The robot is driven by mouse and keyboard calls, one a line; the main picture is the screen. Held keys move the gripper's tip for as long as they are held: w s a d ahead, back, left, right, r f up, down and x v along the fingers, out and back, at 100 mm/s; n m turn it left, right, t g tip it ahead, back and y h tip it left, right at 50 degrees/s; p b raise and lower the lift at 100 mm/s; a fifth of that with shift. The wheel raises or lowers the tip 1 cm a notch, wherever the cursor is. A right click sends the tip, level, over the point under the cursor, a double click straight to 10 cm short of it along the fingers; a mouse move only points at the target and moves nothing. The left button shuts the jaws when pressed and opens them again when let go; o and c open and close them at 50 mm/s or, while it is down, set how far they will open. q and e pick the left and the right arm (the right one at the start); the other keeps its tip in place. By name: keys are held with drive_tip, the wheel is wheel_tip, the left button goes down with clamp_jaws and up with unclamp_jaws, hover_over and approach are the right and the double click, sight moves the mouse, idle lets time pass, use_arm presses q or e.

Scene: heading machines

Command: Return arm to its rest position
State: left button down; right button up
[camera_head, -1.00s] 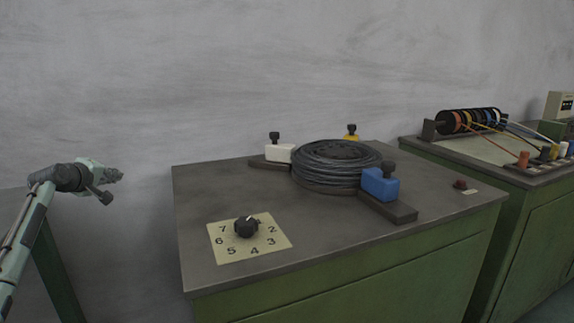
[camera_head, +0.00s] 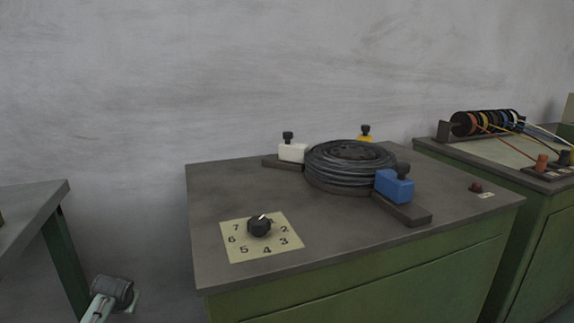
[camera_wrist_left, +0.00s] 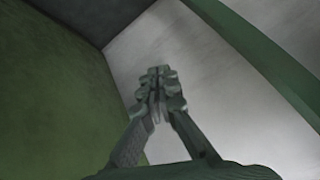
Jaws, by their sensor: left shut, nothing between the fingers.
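My left arm (camera_head: 112,292) shows only in part at the bottom left of the head view, low in the gap between the left table and the green cabinet. Its fingertips are not clearly visible there. In the left wrist view my left gripper (camera_wrist_left: 158,82) is shut with its fingers together and nothing between them. It points toward the grey wall (camera_wrist_left: 215,80), with a green panel on the left. My right gripper is in neither view.
A green cabinet (camera_head: 222,276) carries a numbered dial (camera_head: 259,226), a black cable coil (camera_head: 348,166) and white (camera_head: 293,152) and blue (camera_head: 394,187) blocks. A table (camera_head: 30,215) stands at the left. A second cabinet (camera_head: 545,215) with spools stands at the right.

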use_arm(q)
drive_tip(key=s+d+f+g+h, duration=0.1)
drive_tip(key=s+d+f, duration=0.4)
drive_tip(key=s, duration=0.6)
drive_tip(key=s+d+f+m+g+h, duration=0.1)
drive_tip(key=s+d+f, duration=0.5)
drive_tip(key=s, duration=0.5)
drive_tip(key=s+d+f+g+h, duration=0.1)
drive_tip(key=s+d+f, duration=0.4)
drive_tip(key=s, duration=0.7)
drive_tip(key=shift+d+f+m, duration=0.3)
drive_tip(key=shift+d+m, duration=0.1)
drive_tip(key=shift+d, duration=0.85)
